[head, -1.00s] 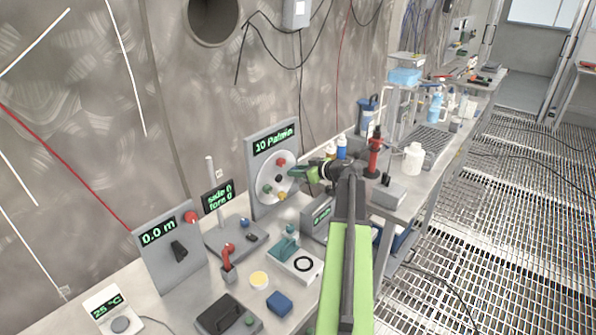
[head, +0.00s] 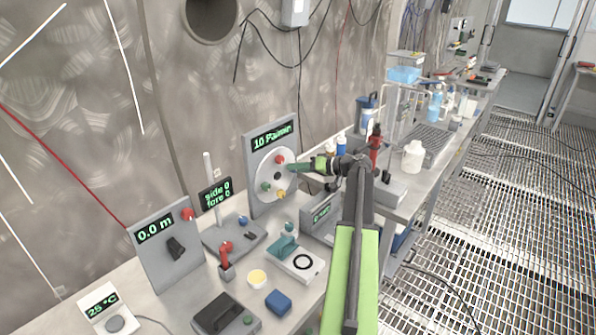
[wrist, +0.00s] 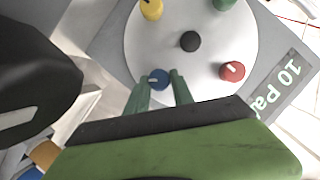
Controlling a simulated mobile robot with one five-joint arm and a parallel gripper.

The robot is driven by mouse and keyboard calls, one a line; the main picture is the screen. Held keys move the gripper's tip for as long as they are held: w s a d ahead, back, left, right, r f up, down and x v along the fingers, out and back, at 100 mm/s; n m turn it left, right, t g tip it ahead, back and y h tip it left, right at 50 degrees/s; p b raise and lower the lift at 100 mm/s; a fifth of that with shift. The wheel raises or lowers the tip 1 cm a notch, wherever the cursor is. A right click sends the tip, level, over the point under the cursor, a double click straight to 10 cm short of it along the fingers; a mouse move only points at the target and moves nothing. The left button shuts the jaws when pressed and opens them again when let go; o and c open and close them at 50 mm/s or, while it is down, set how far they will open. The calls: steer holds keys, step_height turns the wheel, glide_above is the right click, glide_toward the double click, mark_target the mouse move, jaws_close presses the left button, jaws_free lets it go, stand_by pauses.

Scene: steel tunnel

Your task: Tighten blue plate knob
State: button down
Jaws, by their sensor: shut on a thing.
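The grey panel (head: 257,148) with a "10 Pa/min" readout carries a round white plate (head: 264,170). In the wrist view the plate (wrist: 135,48) has a black centre (wrist: 189,41) and red (wrist: 232,71), yellow (wrist: 151,9), green (wrist: 224,3) and blue knobs around it. The blue knob (wrist: 160,79) sits between the tips of my green fingers. My gripper (wrist: 160,82) is shut on it. In the head view my gripper (head: 292,168) reaches the plate's right side and hides the blue knob.
Left of the panel stand a "side 0 fore 0" display (head: 215,193) and a "0.0 m" panel (head: 165,245). A teal-handled box (head: 296,259) and a blue block (head: 279,302) lie in front. Bottles and a red stand (head: 375,146) are to the right.

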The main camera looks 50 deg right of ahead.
steer(key=shift+s+d+f+m+t+y+b, duration=0.1)
steer(key=shift+f+m+t+y+b, duration=0.1)
steer(key=shift+m+y+b, duration=0.45)
steer(key=shift+d+f+m+t+y+b, duration=0.1)
steer(key=shift+f+m+t+y+b, duration=0.2)
steer(key=shift+m+b, duration=0.65)
steer(key=shift+a+r+m, duration=0.1)
steer(key=shift+r+m, duration=0.1)
steer(key=shift+m, duration=0.1)
steer(key=c, duration=1.1)
jaws_free()
steer(key=shift+r, duration=0.1)
steer(key=p+v, duration=0.3)
steer(key=v, duration=1.4)
steer(key=shift+d+r, duration=0.15)
steer(key=shift+d, duration=0.1)
steer(key=shift+s, duration=0.1)
